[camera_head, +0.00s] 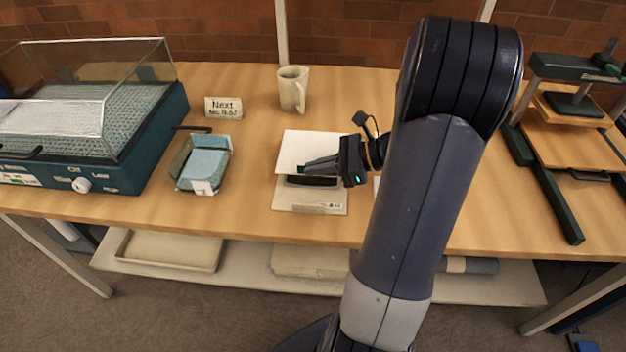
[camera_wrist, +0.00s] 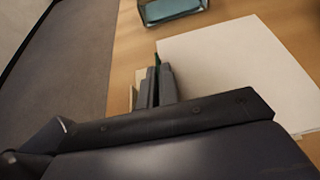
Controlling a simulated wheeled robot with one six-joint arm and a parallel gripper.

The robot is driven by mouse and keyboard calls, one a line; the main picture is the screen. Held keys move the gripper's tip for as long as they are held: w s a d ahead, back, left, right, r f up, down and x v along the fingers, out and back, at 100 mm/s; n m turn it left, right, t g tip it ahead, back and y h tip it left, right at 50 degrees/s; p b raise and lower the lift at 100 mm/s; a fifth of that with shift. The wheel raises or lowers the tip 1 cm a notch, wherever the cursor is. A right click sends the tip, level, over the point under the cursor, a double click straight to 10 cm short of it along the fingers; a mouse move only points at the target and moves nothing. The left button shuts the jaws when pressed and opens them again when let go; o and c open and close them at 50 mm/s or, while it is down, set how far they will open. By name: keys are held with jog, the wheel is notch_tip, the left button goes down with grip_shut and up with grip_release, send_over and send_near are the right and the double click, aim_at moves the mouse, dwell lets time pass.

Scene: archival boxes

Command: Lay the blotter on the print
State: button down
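A white sheet (camera_head: 318,149), which looks like the blotter, is over the back part of a pale flat board (camera_head: 310,207) on the table. The board has a small label on its front edge. Which part of this is the print I cannot tell; the sheet hides the board's back. My gripper (camera_head: 300,174) reaches in from the right, with its fingers at the sheet's front edge. In the wrist view the sheet (camera_wrist: 240,70) is large and the fingers (camera_wrist: 155,88) are close together at its edge. Whether they pinch it is unclear.
A blue pad in a small tray (camera_head: 207,162) lies to the left, near a glass-lidded green case (camera_head: 120,178). A beige mug (camera_head: 293,88) and a small sign (camera_head: 223,107) stand behind. A green press (camera_head: 565,130) occupies the right. Bare table lies in front of the sign.

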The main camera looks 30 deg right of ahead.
aim_at(318, 191)
jog(key=shift+f+b, duration=0.4)
jog(key=shift+f, duration=2.2)
jog(key=shift+f, duration=0.1)
jog(key=c, duration=1.6)
grip_release()
jog(key=shift+c, duration=0.2)
jog(key=shift+d+r, duration=0.1)
jog(key=shift+r, duration=0.1)
jog(key=p+v, duration=0.1)
jog(key=v, duration=1)
jog(key=shift+s+d+r, duration=0.15)
jog(key=shift+s+d, duration=0.1)
jog(key=shift+d, duration=0.05)
